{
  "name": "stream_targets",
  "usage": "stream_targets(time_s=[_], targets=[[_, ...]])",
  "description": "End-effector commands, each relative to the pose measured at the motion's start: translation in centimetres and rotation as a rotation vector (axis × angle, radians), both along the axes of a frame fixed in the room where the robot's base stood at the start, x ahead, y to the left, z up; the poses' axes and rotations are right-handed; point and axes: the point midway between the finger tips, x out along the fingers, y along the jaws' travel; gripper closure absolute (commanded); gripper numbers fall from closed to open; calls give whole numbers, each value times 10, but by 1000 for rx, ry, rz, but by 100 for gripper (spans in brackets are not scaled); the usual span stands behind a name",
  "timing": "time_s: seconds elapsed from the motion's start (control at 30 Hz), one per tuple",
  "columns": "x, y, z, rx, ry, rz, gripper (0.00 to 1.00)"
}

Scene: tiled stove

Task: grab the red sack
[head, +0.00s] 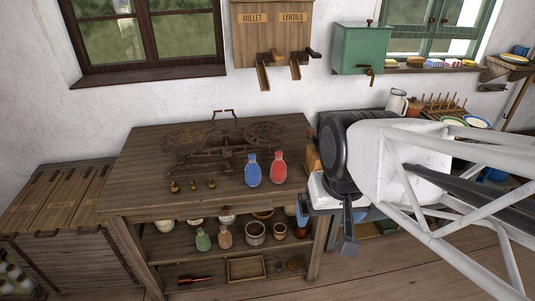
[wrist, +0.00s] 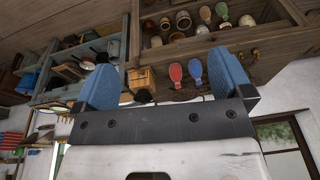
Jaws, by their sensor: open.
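The red sack (head: 278,168) stands upright on the wooden table (head: 140,150), just right of a blue sack (head: 252,170). In the wrist view, which looks upside down, the red sack (wrist: 176,74) shows between my fingers, with the blue sack (wrist: 195,72) to its right. My gripper (head: 325,228) is at the table's right end, right of and apart from the red sack. In the wrist view my gripper (wrist: 166,78) has its two blue-padded fingers wide apart with nothing held. My arm hides part of the right side in the head view.
A dark balance scale (head: 215,145) stands behind the sacks, and several small brass weights (head: 193,185) stand left. More sacks and pots fill the shelf (head: 165,245) below. A wooden box (head: 313,158) is near my gripper. The table's front left is clear.

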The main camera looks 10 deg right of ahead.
Motion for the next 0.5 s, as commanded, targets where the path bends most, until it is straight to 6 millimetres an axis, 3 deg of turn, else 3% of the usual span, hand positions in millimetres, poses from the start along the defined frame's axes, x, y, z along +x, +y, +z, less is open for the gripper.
stream_targets(time_s=[0.27, 0.5], targets=[[41, 16, -10, 192, 75, -182, 2], [95, 32, -21, 416, 162, -411, 2]])
